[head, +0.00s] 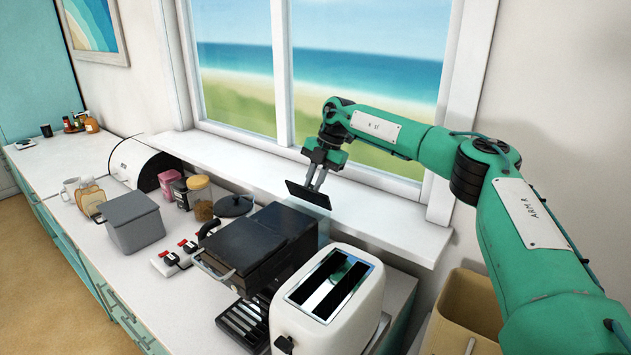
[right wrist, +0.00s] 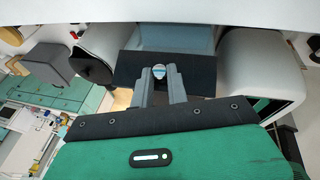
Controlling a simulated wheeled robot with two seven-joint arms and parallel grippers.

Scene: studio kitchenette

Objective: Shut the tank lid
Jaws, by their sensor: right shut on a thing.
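The tank lid (head: 308,194) is a dark flat plate. It stands tilted at the back of a dark appliance that looks like a coffee machine (head: 262,240), above a pale translucent part that looks like the tank (right wrist: 165,38). My right gripper (head: 318,180) comes down from above onto the lid, its fingers together. In the right wrist view the two grey fingers close on a small light tab at the middle of the lid (right wrist: 195,75). The lid hides part of the tank. My left gripper is out of view.
A white toaster (head: 296,325) stands close in front of the machine. A grey box (head: 134,222), jars, a dark pot lid (head: 235,206) and a red-switched power strip (head: 172,258) are to the left. The window sill (head: 380,215) runs close behind.

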